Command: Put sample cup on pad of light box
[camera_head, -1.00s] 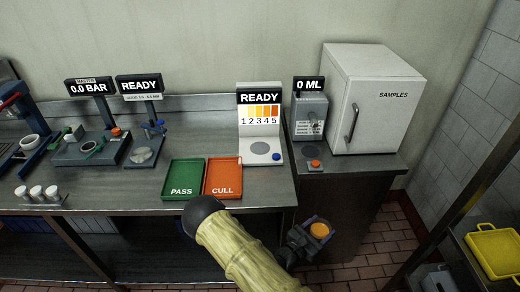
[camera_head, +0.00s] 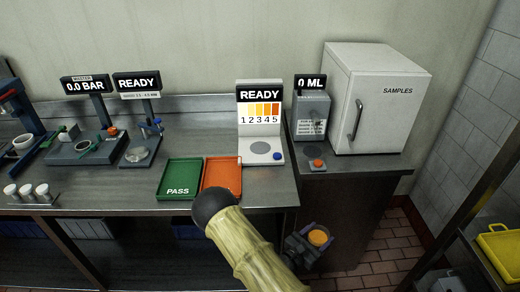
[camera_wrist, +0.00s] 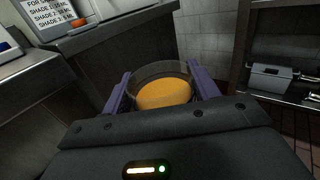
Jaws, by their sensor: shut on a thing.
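The sample cup (camera_wrist: 164,90) is a clear round cup with orange contents, held upright between the purple fingers of my gripper (camera_wrist: 163,88) in the wrist view. In the head view my gripper (camera_head: 317,238) and the cup (camera_head: 318,237) are low in front of the dark cabinet, below the counter top. The light box (camera_head: 260,118) stands on the counter, white, with a READY sign and an orange shade scale numbered 1 to 5. Its round grey pad (camera_head: 261,147) is bare, with a blue button (camera_head: 277,156) to its right. The cup is well apart from the pad.
A green PASS tray (camera_head: 180,179) and an orange CULL tray (camera_head: 221,175) lie left of the light box; my arm partly covers the orange one. A 0 ML dispenser (camera_head: 312,118) and a white SAMPLES fridge (camera_head: 378,100) stand right. The counter front edge lies between cup and pad.

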